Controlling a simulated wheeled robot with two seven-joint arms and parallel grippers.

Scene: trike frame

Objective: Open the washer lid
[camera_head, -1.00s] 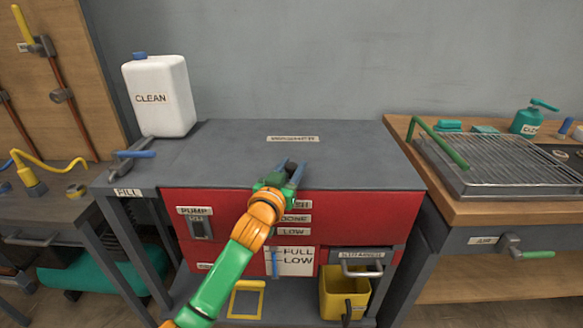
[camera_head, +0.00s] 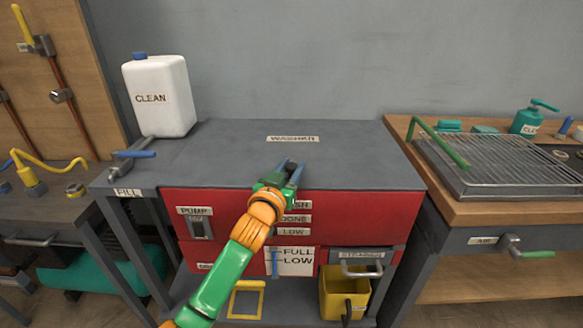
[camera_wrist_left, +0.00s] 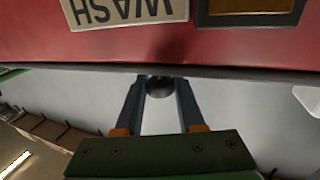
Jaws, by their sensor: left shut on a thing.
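The washer is a red cabinet (camera_head: 370,212) with a flat grey lid (camera_head: 230,160) marked WASHER. The lid lies flat and looks closed. My left gripper (camera_head: 291,168) is at the lid's front edge, a little right of its middle. In the left wrist view my left gripper (camera_wrist_left: 160,84) has its two dark fingers shut on a dark rounded piece, likely the lid handle (camera_wrist_left: 159,87), just at the edge of the red front. The arm hides part of the front labels in the head view. My right gripper is not in view.
A white CLEAN jug (camera_head: 160,97) stands at the lid's back left, near a blue-handled FILL valve (camera_head: 133,155). A yellow bucket (camera_head: 344,292) hangs low on the front right. A bench with a wire rack tray (camera_head: 500,160) stands close on the right. The wall is behind.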

